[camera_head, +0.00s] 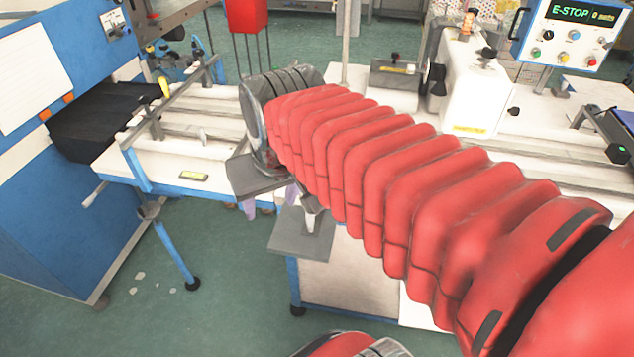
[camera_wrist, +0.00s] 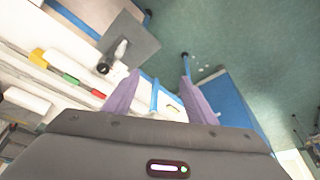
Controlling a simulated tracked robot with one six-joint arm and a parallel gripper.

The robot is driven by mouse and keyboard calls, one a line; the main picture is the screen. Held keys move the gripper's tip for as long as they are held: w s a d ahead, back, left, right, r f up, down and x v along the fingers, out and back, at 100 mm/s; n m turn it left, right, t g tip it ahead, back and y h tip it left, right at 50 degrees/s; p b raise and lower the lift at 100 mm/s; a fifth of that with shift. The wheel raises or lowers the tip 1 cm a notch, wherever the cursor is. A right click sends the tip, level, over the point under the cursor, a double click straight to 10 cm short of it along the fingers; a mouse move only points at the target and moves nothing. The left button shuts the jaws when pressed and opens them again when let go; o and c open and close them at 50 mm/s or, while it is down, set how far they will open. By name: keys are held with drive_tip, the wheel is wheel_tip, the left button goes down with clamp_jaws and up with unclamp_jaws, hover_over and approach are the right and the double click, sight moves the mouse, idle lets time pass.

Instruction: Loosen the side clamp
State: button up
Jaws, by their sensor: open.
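My gripper (camera_head: 271,200) hangs at the end of my red-sleeved arm, over the front edge of the white bench. Its two purple fingers also show in the wrist view (camera_wrist: 161,66), spread apart with nothing between them. Just right of the fingers in the head view is a flat grey plate (camera_head: 298,240) with a pale post (camera_head: 316,220) on it. In the wrist view the plate (camera_wrist: 143,45) lies left of the fingers, with a dark-ended cylinder (camera_wrist: 108,64) beside it. I cannot tell for sure which part is the side clamp.
A blue E-STOP panel (camera_head: 572,32) is at top right. A blue cabinet (camera_head: 45,200) stands at the left. Green floor (camera_head: 215,300) is open in front.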

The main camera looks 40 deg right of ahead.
drive_tip(key=w+d+f+m+g, duration=0.1)
drive_tip(key=w+d+m+g, duration=0.1)
drive_tip(key=w+d, duration=0.4)
drive_tip(key=w+d+f+m+g, duration=0.2)
drive_tip(key=w+d+m, duration=0.2)
drive_tip(key=d, duration=0.9)
drive_tip(key=shift+w+d+y, duration=0.3)
drive_tip(key=shift+w+d, duration=0.05)
drive_tip(key=shift+w, duration=0.85)
wheel_tip(320, 180, down, 14)
drive_tip(key=shift+r, duration=0.1)
drive_tip(key=shift+c, duration=0.5)
drive_tip(key=c, duration=0.9)
drive_tip(key=shift+a, duration=0.15)
drive_tip(key=shift+c, duration=0.2)
